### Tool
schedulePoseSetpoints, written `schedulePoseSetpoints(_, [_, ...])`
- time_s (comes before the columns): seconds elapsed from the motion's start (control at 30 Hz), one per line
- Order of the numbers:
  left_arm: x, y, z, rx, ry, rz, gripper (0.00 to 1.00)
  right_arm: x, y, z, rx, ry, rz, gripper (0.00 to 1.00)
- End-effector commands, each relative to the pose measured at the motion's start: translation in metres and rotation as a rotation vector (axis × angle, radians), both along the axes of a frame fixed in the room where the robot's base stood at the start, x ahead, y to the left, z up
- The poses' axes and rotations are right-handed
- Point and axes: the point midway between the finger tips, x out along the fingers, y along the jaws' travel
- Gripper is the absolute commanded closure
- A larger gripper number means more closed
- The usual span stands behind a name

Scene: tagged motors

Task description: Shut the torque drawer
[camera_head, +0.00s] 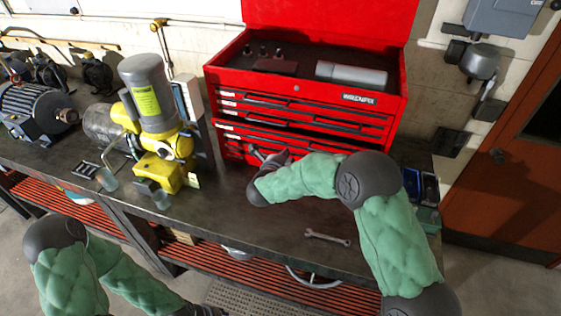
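The red tool chest (395,100) stands at the back of the workbench with its lid up. Its front has several drawers. A lower drawer (318,147) seems to stand out a little, with a dark gap above it; no torque label is readable. My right arm crosses in front of the chest, and my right gripper (257,153) is at the left part of the low drawer front. I cannot tell whether it touches or how far its fingers are apart. My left gripper (208,311) is low at the bottom edge, below the bench, mostly cut off.
A yellow and grey pump motor (150,95) stands left of the chest, with a grey motor (35,108) further left. A wrench (328,237) lies near the bench's front edge. Small dark boxes (420,187) stand at the right end.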

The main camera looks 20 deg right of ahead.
Motion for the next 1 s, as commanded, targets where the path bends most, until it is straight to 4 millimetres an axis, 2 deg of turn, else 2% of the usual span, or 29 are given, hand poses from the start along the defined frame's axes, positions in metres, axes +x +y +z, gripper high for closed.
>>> schedulePoseSetpoints(0.1, [0.0, 0.0, 0.001, 0.0, 0.0, 0.0, 0.6, 0.015, -0.011, 0.0, 0.0, 0.0, -0.003, 1.0])
schedulePoseSetpoints(0.3, [0.0, 0.0, 0.002, 0.0, 0.0, 0.0, 0.6, 0.03, -0.02, 0.0, -0.001, -0.001, -0.001, 1.0])
schedulePoseSetpoints(0.77, [0.0, 0.0, 0.001, 0.0, 0.0, 0.0, 0.6, 0.035, -0.024, 0.0, 0.0, 0.0, -0.001, 1.0])
schedulePoseSetpoints(1.0, [0.0, 0.0, -0.009, 0.0, 0.0, 0.0, 0.6, 0.067, -0.046, -0.002, 0.001, -0.001, -0.003, 1.0])
